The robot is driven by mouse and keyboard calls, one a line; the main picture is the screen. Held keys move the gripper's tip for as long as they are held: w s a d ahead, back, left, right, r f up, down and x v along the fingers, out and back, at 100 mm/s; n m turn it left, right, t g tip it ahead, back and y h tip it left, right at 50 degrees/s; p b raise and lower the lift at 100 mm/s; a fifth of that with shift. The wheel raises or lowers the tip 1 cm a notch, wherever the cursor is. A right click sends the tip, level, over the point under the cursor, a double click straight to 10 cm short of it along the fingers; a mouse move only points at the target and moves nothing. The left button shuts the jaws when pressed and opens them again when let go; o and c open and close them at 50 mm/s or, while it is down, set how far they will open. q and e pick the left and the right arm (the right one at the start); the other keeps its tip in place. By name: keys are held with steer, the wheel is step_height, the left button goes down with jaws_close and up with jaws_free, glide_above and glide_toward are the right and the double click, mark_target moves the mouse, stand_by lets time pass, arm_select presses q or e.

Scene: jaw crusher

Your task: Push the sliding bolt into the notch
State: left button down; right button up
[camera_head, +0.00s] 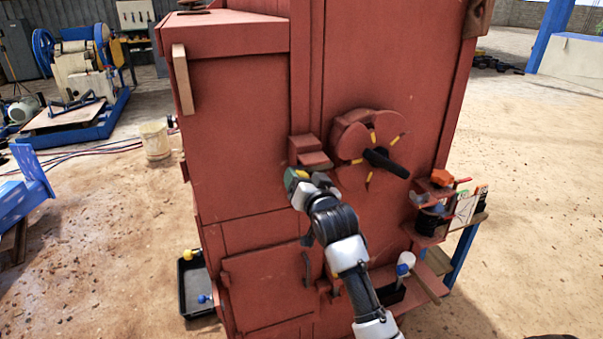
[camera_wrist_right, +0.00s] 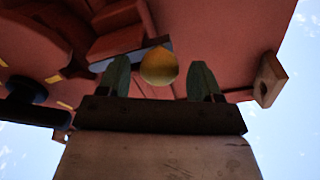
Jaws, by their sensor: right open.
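My right gripper (camera_head: 298,182) is at the red front panel, just below a small stepped red block (camera_head: 309,152). In the right wrist view its two greenish fingers (camera_wrist_right: 160,84) are apart. A round yellow knob (camera_wrist_right: 159,66) shows in the gap between them; I cannot tell whether either finger touches it. A grey metal strip (camera_wrist_right: 128,58), perhaps the sliding bolt, shows behind the knob, beside the red block. The notch cannot be made out. A round red disc (camera_head: 366,140) with yellow marks and a black handle (camera_head: 385,162) is right of the block. My left gripper is not in view.
The tall red machine body (camera_head: 240,120) fills the middle. A red side shelf (camera_head: 432,228) with small items stands at the right. A black tray (camera_head: 194,290) is at the lower left. A pale bucket (camera_head: 156,140) stands on the open dirt ground at the left.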

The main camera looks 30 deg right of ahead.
steer(key=shift+w+d, duration=0.25)
steer(key=shift+w, duration=0.45)
